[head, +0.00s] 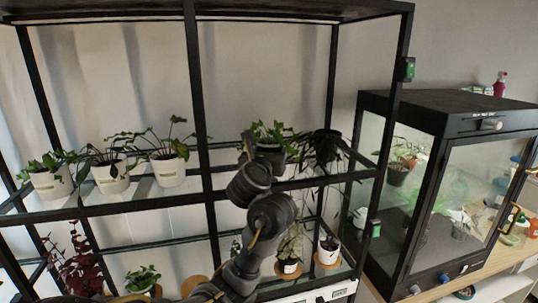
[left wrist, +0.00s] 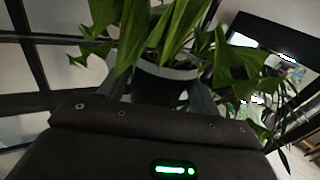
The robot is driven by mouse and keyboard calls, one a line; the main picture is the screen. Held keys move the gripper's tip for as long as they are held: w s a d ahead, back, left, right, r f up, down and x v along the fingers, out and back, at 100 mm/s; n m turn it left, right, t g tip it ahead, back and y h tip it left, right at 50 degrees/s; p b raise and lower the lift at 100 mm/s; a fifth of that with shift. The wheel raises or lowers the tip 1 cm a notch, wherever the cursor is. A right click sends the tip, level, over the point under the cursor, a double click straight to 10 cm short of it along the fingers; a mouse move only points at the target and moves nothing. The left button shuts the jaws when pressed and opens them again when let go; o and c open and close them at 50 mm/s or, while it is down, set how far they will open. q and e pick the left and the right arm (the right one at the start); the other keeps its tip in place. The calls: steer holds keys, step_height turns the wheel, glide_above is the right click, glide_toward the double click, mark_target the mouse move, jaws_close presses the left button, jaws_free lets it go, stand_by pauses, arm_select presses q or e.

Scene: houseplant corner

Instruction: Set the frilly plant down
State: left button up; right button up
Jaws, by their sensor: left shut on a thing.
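The frilly plant (head: 272,131), with wavy green leaves, is at the shelf's upper glass level, right of the middle post, in the head view. My left gripper (head: 262,152) reaches up to it from below and is shut on its pot, which my wrist largely hides. In the left wrist view the plant's long green leaves (left wrist: 165,30) rise from a dark pot (left wrist: 165,72) with a grey rim, between my left gripper's fingers (left wrist: 165,92). I cannot tell whether the pot's base touches the glass. My right gripper is not in view.
A dark, drooping plant (head: 323,148) stands close on the right. Several white-potted plants, one of them here (head: 168,168), line the left bay. Potted plants (head: 328,250) also stand on the lower level. A black glass cabinet (head: 440,180) stands to the right.

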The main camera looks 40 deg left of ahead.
arm_select(q)
steer(key=shift+w, duration=0.1)
steer(key=shift+f, duration=0.25)
stand_by(0.4)
steer(key=o, duration=1.3)
steer(key=shift+s+d+r+p, duration=0.15)
steer(key=shift+s+d+p, duration=0.05)
steer(key=shift+s+p, duration=0.1)
steer(key=shift+p+v, duration=1.05)
steer(key=shift+p, duration=0.1)
steer(key=shift+p+v, duration=0.75)
steer(key=shift+v, duration=0.3)
steer(key=shift+s+d, duration=0.1)
steer(key=shift+s, duration=0.3)
